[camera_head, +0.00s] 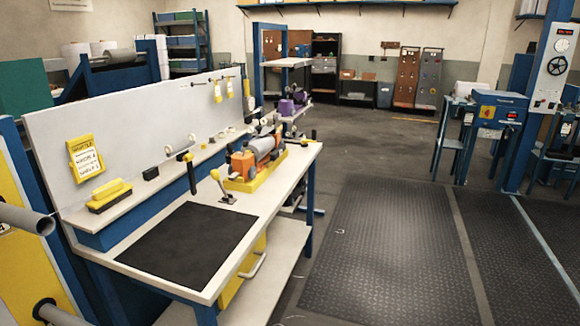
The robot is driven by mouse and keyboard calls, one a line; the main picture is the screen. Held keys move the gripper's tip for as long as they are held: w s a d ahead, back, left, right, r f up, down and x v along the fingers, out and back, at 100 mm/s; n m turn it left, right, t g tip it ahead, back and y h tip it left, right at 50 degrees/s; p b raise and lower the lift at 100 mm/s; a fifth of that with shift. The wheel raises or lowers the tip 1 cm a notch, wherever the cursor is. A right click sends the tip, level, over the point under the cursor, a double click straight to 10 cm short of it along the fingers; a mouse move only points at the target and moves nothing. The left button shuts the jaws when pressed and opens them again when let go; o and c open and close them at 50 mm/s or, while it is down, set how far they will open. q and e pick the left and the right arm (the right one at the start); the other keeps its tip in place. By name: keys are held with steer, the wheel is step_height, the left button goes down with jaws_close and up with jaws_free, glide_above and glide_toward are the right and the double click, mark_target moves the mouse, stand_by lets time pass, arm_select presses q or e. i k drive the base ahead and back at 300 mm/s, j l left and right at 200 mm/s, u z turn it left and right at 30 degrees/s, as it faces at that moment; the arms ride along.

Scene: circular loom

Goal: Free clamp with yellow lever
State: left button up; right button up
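A small clamp with a yellow-tipped lever (217,180) stands on the white workbench, just behind the right part of the black mat. Its lever leans up and to the left; its dark base is on the bench top. It is too small to tell whether it grips anything. To its right is an orange and grey device on a yellow base (247,184). Neither of my grippers shows in the head view.
The workbench (283,179) carries a black mat (188,245), clear of objects. A dark upright post (191,175) stands left of the clamp. A yellow-topped brush (111,194) lies on the raised shelf. Open floor (385,250) lies to the right.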

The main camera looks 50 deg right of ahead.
mark_target(215, 173)
steer(key=z, duration=1)
steer(key=i+l, duration=0.15)
steer(key=i, duration=0.15)
steer(key=i+l, duration=0.15)
steer(key=i, duration=0.2)
steer(key=i+u, duration=0.25)
steer(key=k+u, duration=0.1)
steer(key=u, duration=1.3)
